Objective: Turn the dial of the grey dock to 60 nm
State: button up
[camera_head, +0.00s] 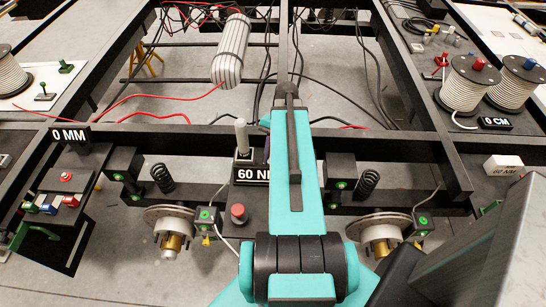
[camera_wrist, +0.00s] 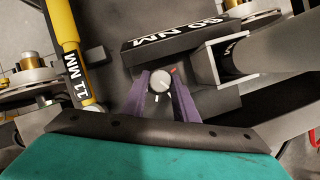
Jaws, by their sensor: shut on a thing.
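The grey dock (camera_head: 245,185) stands on the dark chassis beam, partly hidden by my teal arm in the head view. Its black label reads 60 NM, and the label shows upside down in the wrist view (camera_wrist: 175,38). The dock's dial (camera_wrist: 159,82) is a small round knob with a pale grey top and a white line at its near edge. A small red mark lies just to its upper right. My gripper (camera_wrist: 160,76) has its two purple fingers on either side of the dial, shut on it. The head view mostly hides my gripper behind the arm.
In the head view, a pale post (camera_head: 241,135) rises at the dock, and a red button (camera_head: 238,213) sits below.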

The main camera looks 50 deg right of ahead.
jog(key=o, duration=1)
jog(key=shift+r, duration=0.1)
jog(key=shift+p+v, duration=4.3)
jog(key=shift+v, duration=1.6)
jog(key=shift+s, duration=0.1)
